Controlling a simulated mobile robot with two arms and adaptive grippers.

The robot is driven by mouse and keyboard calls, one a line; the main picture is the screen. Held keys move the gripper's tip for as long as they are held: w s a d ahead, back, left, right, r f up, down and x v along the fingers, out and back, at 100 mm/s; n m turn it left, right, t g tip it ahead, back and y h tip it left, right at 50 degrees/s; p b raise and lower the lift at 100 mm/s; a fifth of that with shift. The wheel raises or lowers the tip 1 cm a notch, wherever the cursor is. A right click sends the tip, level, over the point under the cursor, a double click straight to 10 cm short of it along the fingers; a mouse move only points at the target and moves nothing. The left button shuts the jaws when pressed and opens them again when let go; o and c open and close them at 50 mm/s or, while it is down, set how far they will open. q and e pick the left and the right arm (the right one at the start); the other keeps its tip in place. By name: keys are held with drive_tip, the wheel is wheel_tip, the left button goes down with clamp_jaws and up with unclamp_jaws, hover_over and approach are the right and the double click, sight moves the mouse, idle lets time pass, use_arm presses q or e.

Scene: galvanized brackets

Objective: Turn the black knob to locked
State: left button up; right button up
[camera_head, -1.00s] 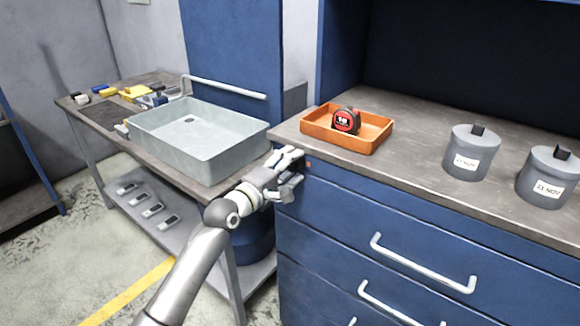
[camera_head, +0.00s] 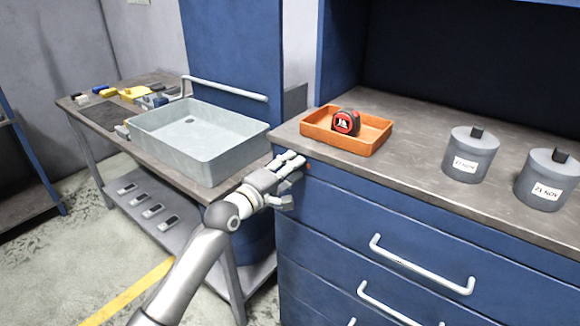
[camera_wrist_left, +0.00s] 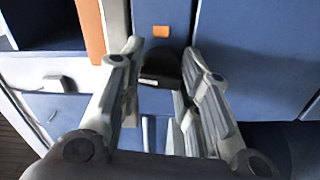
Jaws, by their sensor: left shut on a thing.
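The black knob (camera_wrist_left: 162,66) shows in the left wrist view between the fingertips of my left gripper (camera_wrist_left: 163,58), with a small pale mark near its lower edge. The gripper is shut on the knob, one finger on each side. In the head view my left gripper (camera_head: 291,178) is at the upper left corner of the blue drawer cabinet (camera_head: 345,205), and its fingers hide the knob. A small orange mark (camera_wrist_left: 161,31) sits on the blue front just above the knob in the wrist view. My right gripper is in neither view.
An orange tray (camera_head: 322,139) with a red and black tape measure (camera_head: 346,122) stands on the worktop above. Two grey lidded canisters (camera_head: 470,155) are farther right. A grey basin (camera_head: 210,160) is on the left bench. Drawer handles (camera_head: 420,268) stick out below.

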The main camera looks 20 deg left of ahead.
use_arm(q)
drive_tip(key=shift+f+m+p, duration=0.2)
drive_tip(key=shift+m+p, duration=2.05)
drive_tip(key=shift+m, duration=5.65)
drive_tip(key=o, duration=0.9)
drive_tip(key=shift+o, duration=0.6)
drive_tip(key=shift+r, duration=0.1)
drive_tip(key=shift+s+a, duration=0.1)
